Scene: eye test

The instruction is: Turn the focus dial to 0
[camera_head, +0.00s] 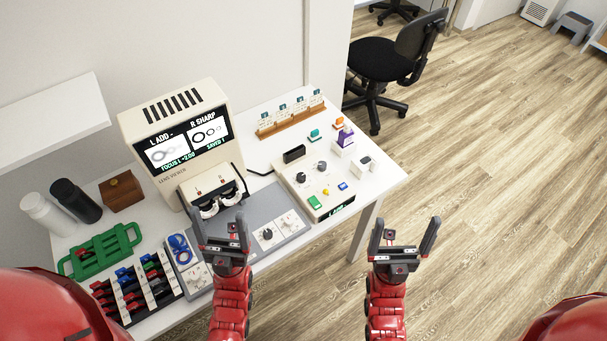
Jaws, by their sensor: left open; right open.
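The beige eye-test machine (158,128) stands on the white table, its screen (183,140) reading "L ADD", "R SHARP" and what looks like "FOCUS L +2.00". My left gripper (221,230) is open over the table's front edge, left of the base knob. My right gripper (405,236) is open and empty, over the floor right of the table.
A green tray (82,258), a rack of dark and red pieces (138,283), two bottles and a brown box (121,190) crowd the table's left. A wooden card rack (291,120) stands behind the control box. A black chair (385,60) is beyond.

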